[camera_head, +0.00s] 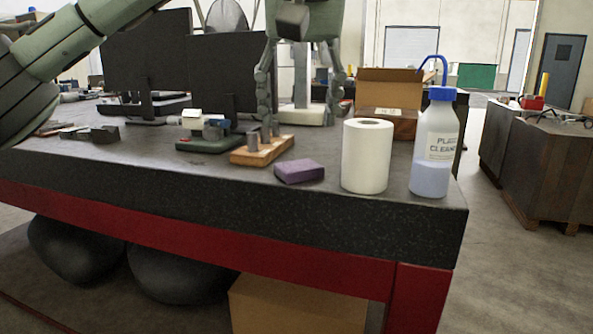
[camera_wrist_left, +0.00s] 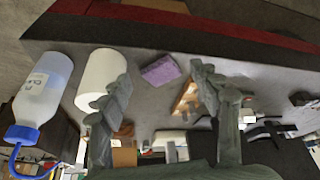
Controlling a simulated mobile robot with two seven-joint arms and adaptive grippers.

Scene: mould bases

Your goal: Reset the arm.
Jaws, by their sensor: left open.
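My left gripper (camera_head: 300,112) hangs over the back of the dark workbench (camera_head: 330,215) with its fingers wide apart. It is open and empty, above and behind a wooden block with metal pins (camera_head: 262,150). In the left wrist view, the open fingers (camera_wrist_left: 161,78) stand either side of a clear gap, and a purple block (camera_wrist_left: 160,70) shows beyond them. My left arm comes in from the upper left. My right gripper is in neither view.
A white paper roll (camera_head: 367,156) and a cleaner bottle (camera_head: 434,145) with a blue cap stand near the right edge. The purple block (camera_head: 299,171) lies left of the roll. A small green-based device (camera_head: 208,135), dark monitors (camera_head: 145,55) and an open cardboard box (camera_head: 388,90) stand behind.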

